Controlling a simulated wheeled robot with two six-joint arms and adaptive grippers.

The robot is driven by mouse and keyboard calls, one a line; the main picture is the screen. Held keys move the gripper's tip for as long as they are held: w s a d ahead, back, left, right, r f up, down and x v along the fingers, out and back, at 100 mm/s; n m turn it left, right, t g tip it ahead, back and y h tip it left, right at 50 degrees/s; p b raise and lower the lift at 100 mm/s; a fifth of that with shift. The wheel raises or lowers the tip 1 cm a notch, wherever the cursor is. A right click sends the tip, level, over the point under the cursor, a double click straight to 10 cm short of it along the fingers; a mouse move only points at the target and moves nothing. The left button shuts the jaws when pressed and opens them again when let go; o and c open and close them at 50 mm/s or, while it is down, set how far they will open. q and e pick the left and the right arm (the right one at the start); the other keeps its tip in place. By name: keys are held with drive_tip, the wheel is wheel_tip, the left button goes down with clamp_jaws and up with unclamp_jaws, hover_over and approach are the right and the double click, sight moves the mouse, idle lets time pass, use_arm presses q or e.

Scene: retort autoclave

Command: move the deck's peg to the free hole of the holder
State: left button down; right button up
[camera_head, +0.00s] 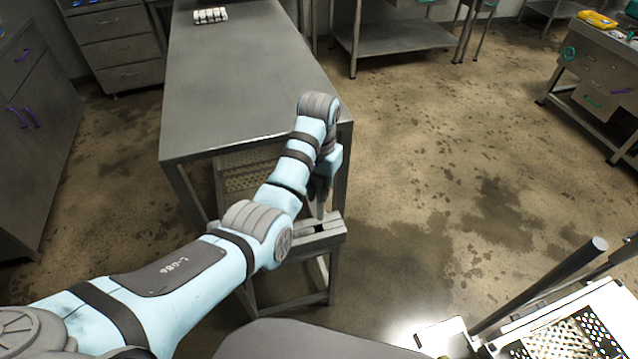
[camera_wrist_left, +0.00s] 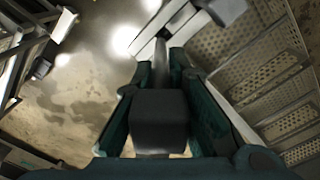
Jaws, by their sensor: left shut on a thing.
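My left gripper (camera_head: 322,192) points down over a small grey stand (camera_head: 328,240), at the near end of the long steel table. In the left wrist view its two dark green fingers (camera_wrist_left: 160,105) are shut on a peg with a dark block-like head (camera_wrist_left: 160,122). The peg's grey shaft (camera_wrist_left: 160,62) runs on beyond the fingertips. In the head view a slim grey tip reaches down to the stand's top; whether it sits in a hole there I cannot tell. I cannot make out the holder's free hole. My right gripper is not in view.
The long steel table (camera_head: 245,90) is bare except for a small white rack-like item (camera_head: 210,15) at its far end. Perforated shelving (camera_wrist_left: 260,65) shows right in the wrist view. A white perforated frame (camera_head: 575,335) with dark posts stands lower right. Floor to the right is open.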

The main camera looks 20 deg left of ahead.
sight(319, 213)
use_arm(q)
wheel_tip(319, 213, down, 2)
drive_tip(key=shift+f, duration=0.1)
drive_tip(key=shift+w+a+f+b, duration=0.2)
drive_tip(key=shift+w+f, duration=0.05)
drive_tip(key=shift+f, duration=0.35)
drive_tip(key=shift+w+a+f+b, duration=0.15)
drive_tip(key=shift+w+f, duration=0.05)
drive_tip(key=shift+f, duration=0.75)
drive_tip(key=shift+s+d+f+b, duration=0.1)
drive_tip(key=shift+s+f+b, duration=0.05)
drive_tip(key=shift+f+b, duration=0.25)
drive_tip(key=shift+s+d+f+b, duration=0.1)
drive_tip(key=shift+f+b, duration=0.15)
drive_tip(key=shift+f, duration=0.2)
drive_tip(key=shift+w+a+f, duration=0.1)
drive_tip(key=shift+w+f, duration=0.05)
drive_tip(key=shift+f, duration=0.1)
drive_tip(key=shift+f+b, duration=0.7)
drive_tip(key=shift+f, duration=0.65)
drive_tip(key=c, duration=1.5)
unclamp_jaws()
